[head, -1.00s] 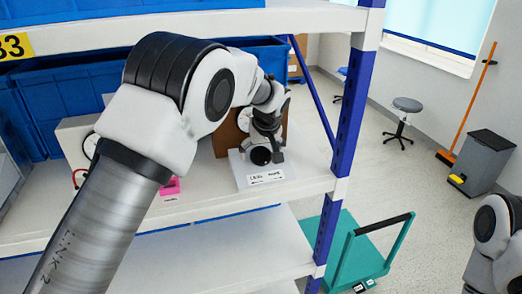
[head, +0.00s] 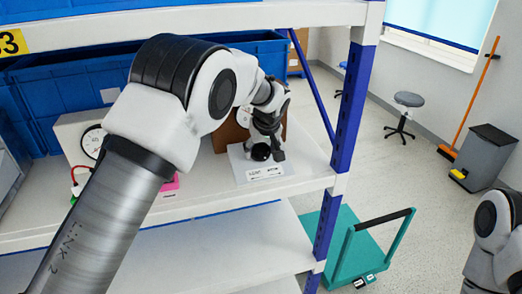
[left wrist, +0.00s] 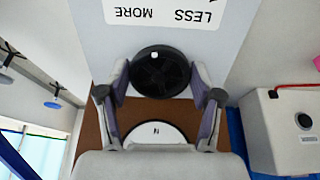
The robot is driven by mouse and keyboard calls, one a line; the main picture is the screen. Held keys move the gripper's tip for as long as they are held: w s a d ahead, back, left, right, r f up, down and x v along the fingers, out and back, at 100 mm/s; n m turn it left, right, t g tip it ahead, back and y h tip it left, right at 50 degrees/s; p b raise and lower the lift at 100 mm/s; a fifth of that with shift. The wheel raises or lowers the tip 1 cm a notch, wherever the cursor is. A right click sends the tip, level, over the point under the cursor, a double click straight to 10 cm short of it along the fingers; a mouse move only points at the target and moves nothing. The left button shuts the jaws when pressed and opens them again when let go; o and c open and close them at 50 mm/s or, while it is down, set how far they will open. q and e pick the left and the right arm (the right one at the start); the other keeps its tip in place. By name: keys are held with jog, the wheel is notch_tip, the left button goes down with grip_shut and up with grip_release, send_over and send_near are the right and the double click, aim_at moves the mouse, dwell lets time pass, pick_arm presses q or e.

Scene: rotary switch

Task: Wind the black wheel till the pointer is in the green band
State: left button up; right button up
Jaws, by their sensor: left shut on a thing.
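The black wheel (head: 261,153) sits on a pale plate (head: 240,174) on the shelf. In the left wrist view the round wheel (left wrist: 160,78) has a small white dot near its upper edge. My left gripper (left wrist: 161,84) is shut on it, one finger on each side; it also shows in the head view (head: 268,148). A white dial (left wrist: 157,133) on a brown panel (head: 225,137) is partly covered by my gripper. I cannot make out its pointer or a green band. A label (left wrist: 160,12) on the plate reads LESS and MORE. My right gripper is not in view.
A pale box with a gauge (head: 75,135) stands left of the panel, behind my left arm. A pink item (head: 170,184) lies near the shelf's front. Blue bins (head: 85,90) stand behind. A blue shelf post (head: 350,110) rises to the right.

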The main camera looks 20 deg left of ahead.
pick_arm(q)
jog(key=n+b, duration=0.1)
jog(key=n, duration=0.1)
jog(key=n+b, duration=0.1)
jog(key=n, duration=0.1)
jog(key=shift+f, duration=0.4)
jog(key=n+b, duration=0.1)
jog(key=n, duration=0.3)
jog(key=shift+n+b, duration=0.3)
jog(key=shift+b, duration=0.1)
jog(key=n+b, duration=0.1)
jog(key=n, duration=0.4)
jog(key=shift+w+n, duration=0.1)
jog(key=shift+n, duration=0.2)
jog(key=n+b, duration=0.1)
jog(key=n, duration=0.3)
jog(key=shift+n, duration=0.3)
jog(key=o, duration=1.1)
jog(key=shift+w+a, duration=0.1)
jog(key=shift+w, duration=0.05)
jog(key=shift+r, duration=0.1)
